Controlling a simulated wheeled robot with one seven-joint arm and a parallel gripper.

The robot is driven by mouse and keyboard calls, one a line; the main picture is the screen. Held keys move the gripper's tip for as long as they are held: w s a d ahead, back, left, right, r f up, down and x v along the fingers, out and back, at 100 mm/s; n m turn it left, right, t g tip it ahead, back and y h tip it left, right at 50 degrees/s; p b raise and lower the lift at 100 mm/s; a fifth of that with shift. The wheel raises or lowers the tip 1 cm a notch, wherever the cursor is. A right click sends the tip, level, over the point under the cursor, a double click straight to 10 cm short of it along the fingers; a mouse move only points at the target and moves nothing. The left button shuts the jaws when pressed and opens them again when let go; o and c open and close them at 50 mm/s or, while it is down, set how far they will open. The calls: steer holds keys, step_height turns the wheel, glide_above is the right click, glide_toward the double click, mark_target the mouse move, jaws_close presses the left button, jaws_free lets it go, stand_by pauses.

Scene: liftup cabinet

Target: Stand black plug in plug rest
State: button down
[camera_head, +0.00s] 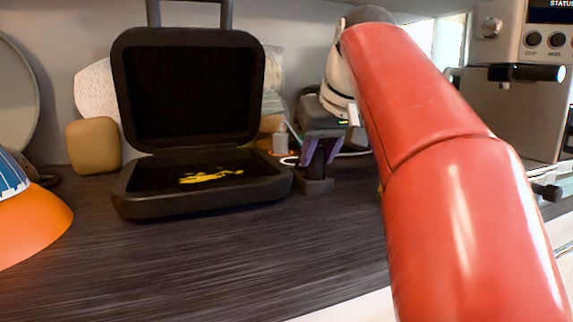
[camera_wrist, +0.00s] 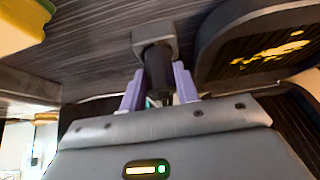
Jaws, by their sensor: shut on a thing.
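My gripper (camera_head: 318,166) points down at the counter, just right of the open black case. Its purple fingers are shut on the black plug (camera_wrist: 158,72), which shows as a dark upright piece between them in the wrist view. The plug rest, a small dark grey block (camera_head: 316,187), sits on the counter directly below the fingers. In the wrist view the rest (camera_wrist: 154,36) lines up with the plug's far end. The plug's lower end overlaps the rest in both views, and I cannot tell how deep it sits in it.
The open case (camera_head: 196,203) with yellow marks inside stands close to the left of my gripper. A coffee machine (camera_head: 520,110) is at the right, an orange bowl (camera_head: 30,222) at the left. The front counter is clear.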

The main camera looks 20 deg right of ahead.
steer(key=shift+f+b, duration=0.3)
steer(key=shift+f, duration=0.2)
steer(key=c, duration=1)
jaws_free()
steer(key=shift+o, duration=0.2)
steer(key=shift+c, duration=0.5)
steer(key=shift+c, duration=0.9)
steer(key=shift+r, duration=0.15)
steer(key=shift+r+p, duration=0.9)
steer(key=shift+p, duration=0.25)
steer(key=shift+r, duration=0.1)
